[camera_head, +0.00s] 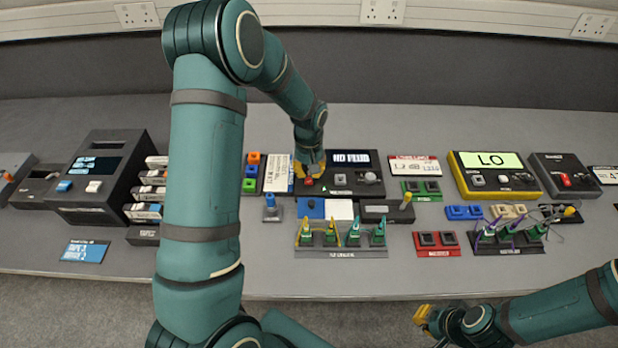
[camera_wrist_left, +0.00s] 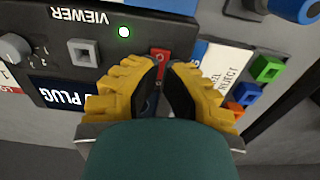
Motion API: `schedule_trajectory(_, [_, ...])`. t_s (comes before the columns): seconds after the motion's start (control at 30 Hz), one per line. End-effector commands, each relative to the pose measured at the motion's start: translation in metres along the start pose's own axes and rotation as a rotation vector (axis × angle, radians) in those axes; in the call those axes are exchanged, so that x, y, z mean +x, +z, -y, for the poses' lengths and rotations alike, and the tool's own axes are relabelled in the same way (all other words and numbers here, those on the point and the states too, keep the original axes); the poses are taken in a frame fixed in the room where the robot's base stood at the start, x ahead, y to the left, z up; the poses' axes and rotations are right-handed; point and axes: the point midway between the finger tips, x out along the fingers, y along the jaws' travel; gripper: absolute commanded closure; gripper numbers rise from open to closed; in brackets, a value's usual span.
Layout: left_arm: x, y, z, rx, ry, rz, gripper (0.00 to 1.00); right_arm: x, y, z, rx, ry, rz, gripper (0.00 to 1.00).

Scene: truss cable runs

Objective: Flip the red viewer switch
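The viewer is a dark box (camera_head: 340,188) with a lit display reading "NO PLUG". Its red switch (camera_wrist_left: 160,56) shows in the left wrist view beside a green light, just past my fingertips. In the head view the red switch (camera_head: 308,182) is partly covered by my gripper. My left gripper (camera_wrist_left: 162,66) has yellow fingers with dark pads, one on each side of the switch's near end. A narrow gap shows between the tips; contact with the switch cannot be made out. My right gripper (camera_head: 420,324) is low in the head view, away from the viewer, its fingers unclear.
A grey square button (camera_wrist_left: 84,53) and a round knob (camera_wrist_left: 14,48) are on the viewer's panel. A white reject card (camera_wrist_left: 224,68) and coloured blocks (camera_wrist_left: 268,69) lie beside it. A cable board (camera_head: 340,252) stands in front. The bench's front strip is mostly clear.

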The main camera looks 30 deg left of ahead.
Motion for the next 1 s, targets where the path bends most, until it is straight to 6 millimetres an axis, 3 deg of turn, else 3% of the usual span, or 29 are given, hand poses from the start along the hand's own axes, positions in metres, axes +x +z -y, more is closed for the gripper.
schedule_trajectory(1.0, [0.015,0.000,0.000,0.000,0.000,0.000,1.00,0.010,0.001,-0.004,0.000,0.000,0.000,1.00])
